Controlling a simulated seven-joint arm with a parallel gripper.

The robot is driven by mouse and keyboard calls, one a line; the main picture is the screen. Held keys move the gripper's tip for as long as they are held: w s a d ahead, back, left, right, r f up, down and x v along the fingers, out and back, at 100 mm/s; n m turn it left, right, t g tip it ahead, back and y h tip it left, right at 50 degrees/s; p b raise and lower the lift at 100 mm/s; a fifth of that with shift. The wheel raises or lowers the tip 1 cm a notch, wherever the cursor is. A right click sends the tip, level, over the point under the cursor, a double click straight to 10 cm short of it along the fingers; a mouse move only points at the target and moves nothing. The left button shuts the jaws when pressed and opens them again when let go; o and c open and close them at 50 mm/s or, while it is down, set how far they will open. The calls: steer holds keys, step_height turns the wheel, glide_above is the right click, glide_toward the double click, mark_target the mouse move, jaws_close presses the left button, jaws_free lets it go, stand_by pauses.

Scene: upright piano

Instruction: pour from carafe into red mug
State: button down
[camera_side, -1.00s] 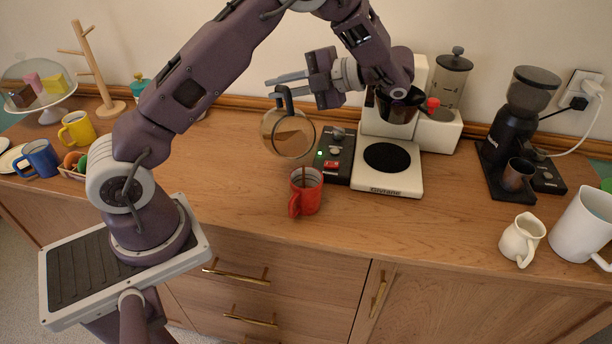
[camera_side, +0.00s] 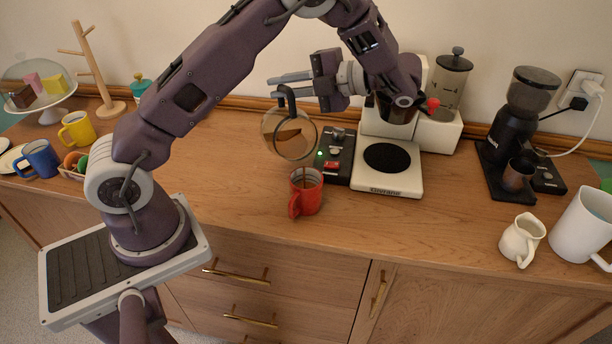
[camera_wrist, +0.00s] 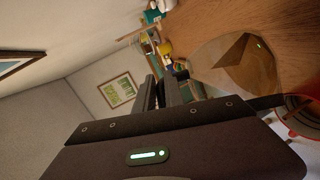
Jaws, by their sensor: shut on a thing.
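My gripper (camera_side: 292,84) is shut on the dark handle of the glass carafe (camera_side: 288,140). The carafe is held tilted in the air above the red mug (camera_side: 308,197), with brown coffee in its lower part. A thin brown stream runs from the carafe down into the mug. The red mug stands upright on the counter, its handle toward the front left. In the wrist view my gripper (camera_wrist: 158,92) shows beside the clear carafe (camera_wrist: 235,65) with brown liquid inside, and part of the red mug (camera_wrist: 292,125) shows at the right edge.
The coffee machine (camera_side: 387,180) with its black hot plate stands right of the mug. A dark grinder (camera_side: 508,130), a cream jug (camera_side: 522,240) and a white pitcher (camera_side: 582,225) are farther right. Blue (camera_side: 40,158) and yellow (camera_side: 77,128) mugs stand far left. The counter in front is clear.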

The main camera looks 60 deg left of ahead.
steer(key=shift+d+r, duration=0.1)
steer(key=shift+d, duration=0.2)
steer(key=shift+s+d, duration=0.1)
steer(key=shift+d, duration=0.1)
stand_by(1.5)
